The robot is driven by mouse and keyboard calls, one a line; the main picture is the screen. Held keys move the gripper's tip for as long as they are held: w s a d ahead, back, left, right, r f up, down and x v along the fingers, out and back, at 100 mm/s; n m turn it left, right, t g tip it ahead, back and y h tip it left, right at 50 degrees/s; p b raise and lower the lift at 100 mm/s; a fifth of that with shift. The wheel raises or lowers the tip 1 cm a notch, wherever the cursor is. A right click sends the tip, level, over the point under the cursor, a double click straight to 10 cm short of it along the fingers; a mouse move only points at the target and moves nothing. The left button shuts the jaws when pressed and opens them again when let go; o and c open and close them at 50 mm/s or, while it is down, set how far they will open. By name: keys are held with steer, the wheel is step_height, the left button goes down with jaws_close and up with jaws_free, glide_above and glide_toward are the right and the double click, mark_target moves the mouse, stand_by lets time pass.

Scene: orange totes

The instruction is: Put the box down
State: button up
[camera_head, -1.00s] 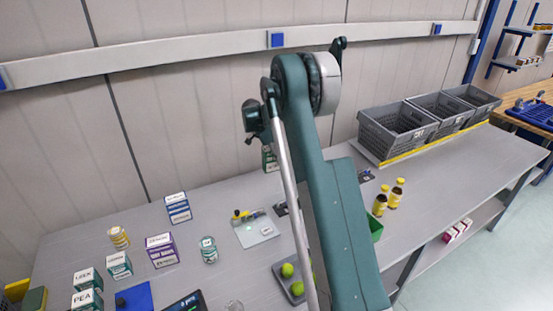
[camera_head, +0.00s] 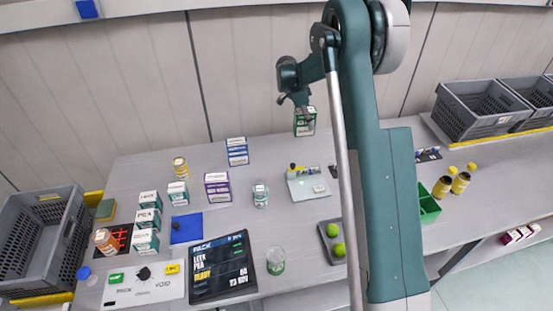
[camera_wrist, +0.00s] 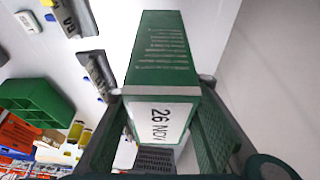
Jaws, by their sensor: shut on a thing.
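A green and white box (camera_head: 305,122) hangs below my gripper (camera_head: 300,101) in the head view, near the table's back edge by the wall. In the wrist view the box (camera_wrist: 160,55) shows a green side and a white end marked "26 NOV". My gripper (camera_wrist: 160,125) is shut on it, with one finger on each side. I cannot tell whether the box's bottom touches the grey table (camera_head: 250,222).
A scale-like plate (camera_head: 308,186) lies just in front of the box. Several small boxes and jars, such as a purple box (camera_head: 217,187), stand to the left. Grey crates (camera_head: 478,108) stand at the right. Clear table lies between the plate and the jars.

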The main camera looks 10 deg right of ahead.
steer(key=s+a+b, duration=0.1)
steer(key=s+a, duration=0.1)
steer(key=a, duration=1.2)
steer(key=shift+s, duration=0.1)
step_height(320, 180, down, 6)
steer(key=shift+f, duration=0.15)
steer(key=shift+f, duration=1.9)
steer(key=shift+f+b, duration=0.2)
steer(key=shift+b, duration=0.1)
steer(key=o, duration=0.9)
steer(key=shift+o, duration=0.7)
steer(key=shift+r, duration=0.1)
